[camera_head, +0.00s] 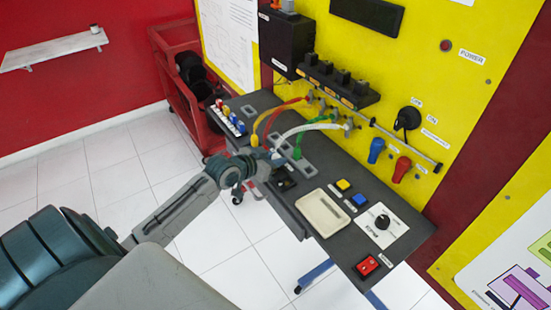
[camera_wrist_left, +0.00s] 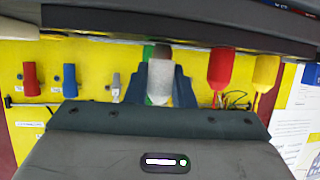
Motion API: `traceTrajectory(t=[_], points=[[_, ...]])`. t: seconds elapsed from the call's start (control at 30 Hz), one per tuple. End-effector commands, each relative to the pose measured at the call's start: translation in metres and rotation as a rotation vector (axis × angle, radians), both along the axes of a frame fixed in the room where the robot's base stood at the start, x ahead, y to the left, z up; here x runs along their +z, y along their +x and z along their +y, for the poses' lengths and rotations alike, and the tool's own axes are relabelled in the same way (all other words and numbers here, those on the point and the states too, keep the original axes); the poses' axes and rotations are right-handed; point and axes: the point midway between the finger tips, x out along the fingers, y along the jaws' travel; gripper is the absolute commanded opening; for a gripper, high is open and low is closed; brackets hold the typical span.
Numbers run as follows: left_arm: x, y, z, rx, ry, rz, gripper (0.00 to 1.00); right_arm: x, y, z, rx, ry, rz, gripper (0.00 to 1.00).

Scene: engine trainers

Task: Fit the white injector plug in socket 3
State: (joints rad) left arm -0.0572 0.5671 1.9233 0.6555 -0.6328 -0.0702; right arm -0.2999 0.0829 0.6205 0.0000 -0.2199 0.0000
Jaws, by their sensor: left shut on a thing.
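The white injector plug (camera_wrist_left: 159,82) is between the blue fingers of my left gripper (camera_wrist_left: 159,88) in the left wrist view, and the gripper is shut on it. In the head view my left gripper (camera_head: 274,160) is at the far left part of the dark bench, by the grey socket strip. The white cable (camera_head: 307,128) arcs from the yellow panel down to the gripper. The plug's tip is hidden in the head view. The grey socket strip (camera_head: 308,169) shows partly beside the gripper; I cannot read which socket is number 3. My right gripper is not in view.
A green plug (camera_head: 297,152) stands close beside my gripper. Yellow (camera_head: 255,139) and red cables arc nearby. A beige tray (camera_head: 341,222), yellow and blue buttons and a dial plate lie to the right on the bench. Small coloured parts (camera_head: 230,120) stand at the far left.

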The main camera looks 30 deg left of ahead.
Motion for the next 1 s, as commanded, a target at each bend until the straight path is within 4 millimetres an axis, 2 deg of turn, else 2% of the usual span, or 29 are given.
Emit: traceTrajectory(t=[0.9, 0.93, 1.0], points=[[-0.014, 0.000, 0.000, 0.000, -0.001, 0.000, 0.00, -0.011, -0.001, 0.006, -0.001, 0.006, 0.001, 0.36], [-0.014, 0.000, 0.000, 0.000, -0.001, 0.000, 0.23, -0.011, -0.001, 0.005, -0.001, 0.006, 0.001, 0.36], [-0.014, 0.000, 0.000, 0.000, -0.001, 0.000, 0.32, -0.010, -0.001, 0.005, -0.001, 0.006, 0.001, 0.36]])
